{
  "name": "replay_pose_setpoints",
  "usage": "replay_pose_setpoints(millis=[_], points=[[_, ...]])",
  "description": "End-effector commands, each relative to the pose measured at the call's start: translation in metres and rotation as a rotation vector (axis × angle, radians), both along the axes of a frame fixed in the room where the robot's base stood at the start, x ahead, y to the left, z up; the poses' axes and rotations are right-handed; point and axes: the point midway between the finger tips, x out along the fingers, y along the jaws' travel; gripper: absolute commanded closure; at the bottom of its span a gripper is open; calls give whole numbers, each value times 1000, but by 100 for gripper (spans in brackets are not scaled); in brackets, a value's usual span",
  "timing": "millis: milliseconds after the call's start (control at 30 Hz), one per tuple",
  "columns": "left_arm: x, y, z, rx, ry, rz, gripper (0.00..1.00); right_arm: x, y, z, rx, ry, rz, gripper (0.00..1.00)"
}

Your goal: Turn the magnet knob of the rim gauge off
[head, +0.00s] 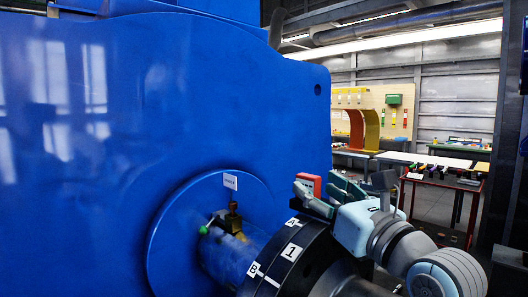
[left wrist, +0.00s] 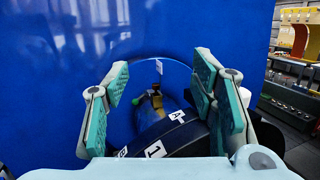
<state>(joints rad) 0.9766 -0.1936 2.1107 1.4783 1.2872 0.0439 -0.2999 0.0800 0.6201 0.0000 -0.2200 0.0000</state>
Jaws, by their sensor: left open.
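My left gripper (head: 325,193) is open at the upper right of the black coupling rim (head: 318,240), which carries white marks A, B and 1. In the left wrist view its green-padded fingers (left wrist: 160,88) are spread wide, with the coupling (left wrist: 180,138) below and between them. A small red block (head: 308,182) shows at the fingertips in the head view; I cannot tell whether it belongs to the rim gauge or whether a finger touches it. No magnet knob can be made out clearly. My right gripper is not in view.
The large blue motor housing (head: 150,110) fills the left and middle. A brass fitting (head: 234,218) and a green-tipped part (head: 204,229) sit by the shaft. A red-framed table (head: 440,185) and workbenches stand behind at the right.

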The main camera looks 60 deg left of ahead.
Motion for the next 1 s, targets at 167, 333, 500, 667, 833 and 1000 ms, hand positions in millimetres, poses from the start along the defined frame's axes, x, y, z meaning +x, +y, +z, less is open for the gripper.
replay_pose_setpoints(millis=[167,333,500,667,833,1000], points=[[-42,4,29,99,-33,265,49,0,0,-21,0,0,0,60],[-84,-4,60,191,-59,528,49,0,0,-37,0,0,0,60],[-118,-21,86,270,-72,762,49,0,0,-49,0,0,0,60],[-134,-33,100,313,-72,890,49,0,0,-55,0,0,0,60],[-138,-37,105,323,-73,925,49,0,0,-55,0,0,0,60],[-138,-37,105,322,-73,923,49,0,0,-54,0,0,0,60]])
